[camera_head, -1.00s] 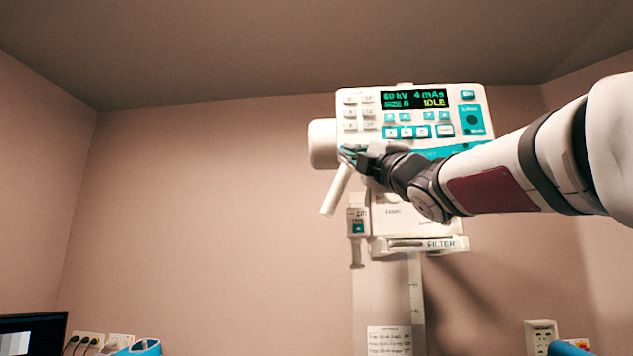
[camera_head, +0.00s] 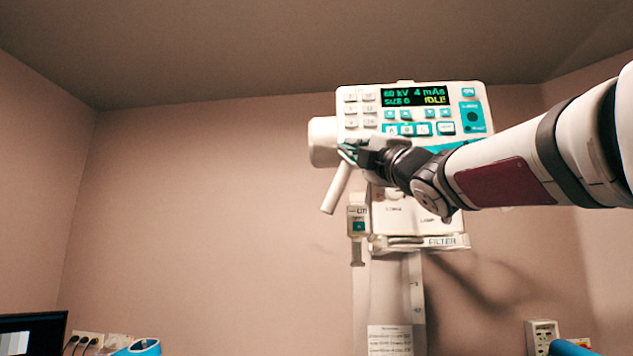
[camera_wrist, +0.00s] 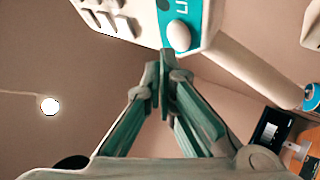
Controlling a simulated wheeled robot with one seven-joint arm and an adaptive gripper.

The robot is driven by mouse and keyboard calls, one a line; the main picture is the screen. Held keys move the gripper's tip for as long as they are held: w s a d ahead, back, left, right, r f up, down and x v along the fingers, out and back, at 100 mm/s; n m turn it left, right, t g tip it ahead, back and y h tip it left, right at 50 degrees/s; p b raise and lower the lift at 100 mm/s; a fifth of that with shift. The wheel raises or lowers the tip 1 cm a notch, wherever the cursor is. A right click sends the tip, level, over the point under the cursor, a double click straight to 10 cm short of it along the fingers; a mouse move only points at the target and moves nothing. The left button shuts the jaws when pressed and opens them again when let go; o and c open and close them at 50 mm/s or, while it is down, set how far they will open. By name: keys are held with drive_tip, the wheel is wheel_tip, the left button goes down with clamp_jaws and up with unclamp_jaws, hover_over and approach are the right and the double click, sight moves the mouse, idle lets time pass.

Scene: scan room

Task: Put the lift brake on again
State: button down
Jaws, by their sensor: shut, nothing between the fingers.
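The white console head (camera_head: 362,95) stands on a vertical column, with a lit display reading 60 kV, 4 mAs and IDLE. In the wrist view, a rounded white knob (camera_wrist: 179,36) sits on a teal label strip (camera_wrist: 188,8) whose visible letters start with "LI"; the rest is cut off. My gripper (camera_head: 347,150) is at the console's lower left corner. In the wrist view, the closed fingertips (camera_wrist: 163,70) are just below the knob and hold nothing. Whether they touch it I cannot tell. The knob's own setting is not clear.
A white angled handle (camera_head: 336,190) hangs below the console's left side. A small box with a teal mark (camera_head: 358,225) and a FILTER ledge (camera_head: 440,242) are on the column (camera_head: 385,295). A monitor (camera_head: 30,335) is at lower left.

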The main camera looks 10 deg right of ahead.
drive_tip(key=shift+s, duration=0.1)
drive_tip(key=s, duration=0.1)
drive_tip(key=s+a+b, duration=0.1)
drive_tip(key=s, duration=0.2)
drive_tip(key=shift+s+a, duration=0.3)
drive_tip(key=shift+s, duration=0.05)
idle(0.3)
idle(0.8)
drive_tip(key=s+d+f+m+g+h, duration=0.3)
drive_tip(key=f+m, duration=0.4)
drive_tip(key=f, duration=0.7)
drive_tip(key=d+f+m+g+h, duration=0.3)
drive_tip(key=f+m+g+h, duration=0.35)
drive_tip(key=f, duration=0.65)
drive_tip(key=s+a+f+m+g+y, duration=0.1)
drive_tip(key=s+f+m+g, duration=0.3)
drive_tip(key=s+f, duration=0.6)
drive_tip(key=s+a+f+m+g+y, duration=0.1)
drive_tip(key=s+a+f+m+g, duration=0.2)
drive_tip(key=s+f, duration=0.8)
wheel_tip(320, 180, down, 9)
drive_tip(key=shift+s+a+r+m+g+y, duration=0.2)
drive_tip(key=shift+a+m+g+y, duration=0.15)
drive_tip(key=shift+m+g, duration=0.65)
